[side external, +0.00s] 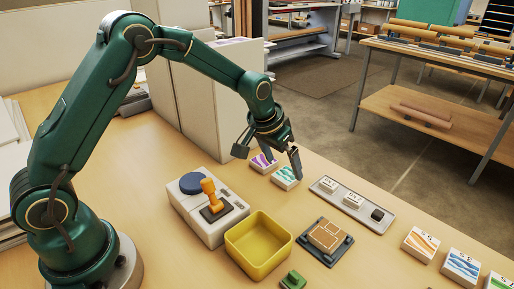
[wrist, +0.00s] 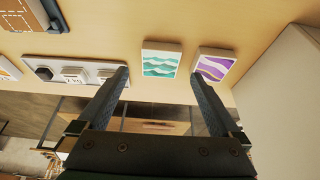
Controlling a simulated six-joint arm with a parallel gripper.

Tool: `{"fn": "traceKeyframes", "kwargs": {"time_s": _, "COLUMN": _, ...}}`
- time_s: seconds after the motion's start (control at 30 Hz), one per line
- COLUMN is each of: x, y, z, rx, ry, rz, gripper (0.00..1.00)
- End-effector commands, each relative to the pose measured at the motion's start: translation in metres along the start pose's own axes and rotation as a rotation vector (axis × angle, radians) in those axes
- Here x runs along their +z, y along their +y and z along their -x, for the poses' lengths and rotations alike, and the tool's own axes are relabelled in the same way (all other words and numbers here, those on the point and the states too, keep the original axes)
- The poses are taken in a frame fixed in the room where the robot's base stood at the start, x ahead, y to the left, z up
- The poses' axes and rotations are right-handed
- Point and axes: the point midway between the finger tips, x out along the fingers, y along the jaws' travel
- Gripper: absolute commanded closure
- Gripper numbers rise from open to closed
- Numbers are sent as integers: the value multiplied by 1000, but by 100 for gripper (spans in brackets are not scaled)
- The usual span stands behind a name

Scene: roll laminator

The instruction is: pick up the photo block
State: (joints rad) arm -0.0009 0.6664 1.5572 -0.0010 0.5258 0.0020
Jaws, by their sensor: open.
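Several white blocks with wavy pictures on top lie on the table; I cannot tell which one is the photo block. A teal-wave block (side external: 286,178) and a purple-wave block (side external: 261,164) lie side by side below my gripper (side external: 268,160). My gripper is open and empty, its fingers pointing down. In the wrist view, the teal block (wrist: 160,61) shows between the fingertips of my gripper (wrist: 161,79), and the purple block (wrist: 213,66) is just beyond the right fingertip. More picture blocks, orange (side external: 420,243) and blue (side external: 461,268), lie at the lower right.
A grey tray (side external: 335,209) with white labelled blocks and a dark piece lies right of the teal block. A yellow bin (side external: 259,247), a dark plate with a tan block (side external: 326,236), and a box with an orange lever (side external: 208,191) stand nearer. White panels stand behind my gripper.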

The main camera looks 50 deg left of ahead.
Motion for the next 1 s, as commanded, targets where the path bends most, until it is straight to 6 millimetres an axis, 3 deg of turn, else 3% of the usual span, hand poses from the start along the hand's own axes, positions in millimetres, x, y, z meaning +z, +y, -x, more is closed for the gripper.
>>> {"fn": "traceKeyframes", "kwargs": {"time_s": 0.3, "x": 0, "y": 0, "z": -35, "rx": 0, "ry": -1, "rz": 0, "gripper": 0}}
{"fn": "traceKeyframes", "kwargs": {"time_s": 0.67, "x": 0, "y": 0, "z": -41, "rx": 0, "ry": 1, "rz": 0, "gripper": 0}}
{"fn": "traceKeyframes", "kwargs": {"time_s": 0.7, "x": 0, "y": 0, "z": -41, "rx": 0, "ry": 1, "rz": 0, "gripper": 4}}
{"fn": "traceKeyframes", "kwargs": {"time_s": 0.9, "x": 0, "y": 0, "z": -41, "rx": 0, "ry": 1, "rz": 0, "gripper": 77}}
{"fn": "traceKeyframes", "kwargs": {"time_s": 1.0, "x": 0, "y": 0, "z": -41, "rx": 0, "ry": 1, "rz": 0, "gripper": 77}}
